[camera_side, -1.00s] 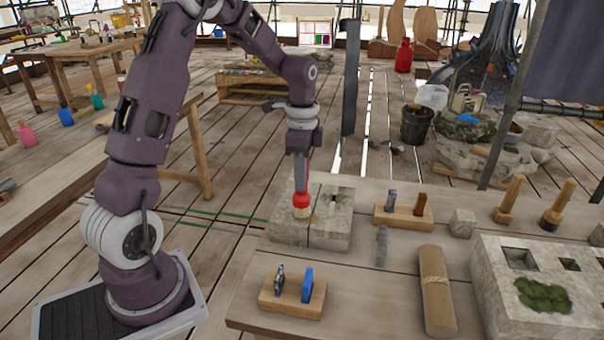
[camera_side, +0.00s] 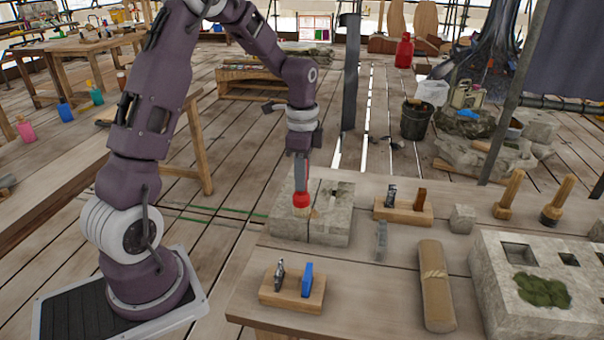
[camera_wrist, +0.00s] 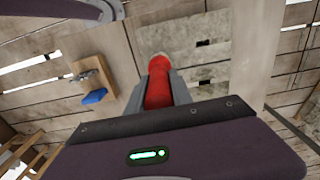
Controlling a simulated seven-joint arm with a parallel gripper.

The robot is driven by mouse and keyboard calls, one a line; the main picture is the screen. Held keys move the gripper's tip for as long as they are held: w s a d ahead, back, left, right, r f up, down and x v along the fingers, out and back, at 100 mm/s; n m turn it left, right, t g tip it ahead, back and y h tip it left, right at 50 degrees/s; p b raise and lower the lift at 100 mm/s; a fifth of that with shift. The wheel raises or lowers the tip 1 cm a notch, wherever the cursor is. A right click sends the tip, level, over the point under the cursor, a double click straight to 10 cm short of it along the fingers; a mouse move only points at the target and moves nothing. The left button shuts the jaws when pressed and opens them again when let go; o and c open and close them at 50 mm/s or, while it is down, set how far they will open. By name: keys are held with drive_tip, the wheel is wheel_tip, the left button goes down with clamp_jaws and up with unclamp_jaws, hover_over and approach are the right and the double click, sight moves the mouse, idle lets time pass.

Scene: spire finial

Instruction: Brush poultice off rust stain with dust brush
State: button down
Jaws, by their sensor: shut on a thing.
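My gripper (camera_side: 301,180) is shut on a red dust brush (camera_side: 301,200), which points down with its pale bristles at the top of a grey stone block (camera_side: 335,225). In the wrist view the red brush (camera_wrist: 158,88) sits between the fingers of my gripper (camera_wrist: 160,85), with the stone block (camera_wrist: 208,70) beyond it. The bristles look to be on or just above the left part of the block's top. The poultice and rust stain are not clearly visible; the brush may cover them.
A wooden holder (camera_side: 292,300) with a blue piece stands at the front, another holder (camera_side: 404,214) right of the block. A rolled brown bundle (camera_side: 434,290) and a larger stone with moss (camera_side: 540,310) lie further right. Bare tabletop lies between them.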

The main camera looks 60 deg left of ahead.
idle(0.3)
drive_tip(key=w+d, duration=0.3)
drive_tip(key=shift+w+d, duration=0.25)
drive_tip(key=shift+d, duration=0.05)
idle(0.5)
wheel_tip(320, 180, up, 7)
idle(0.7)
idle(0.4)
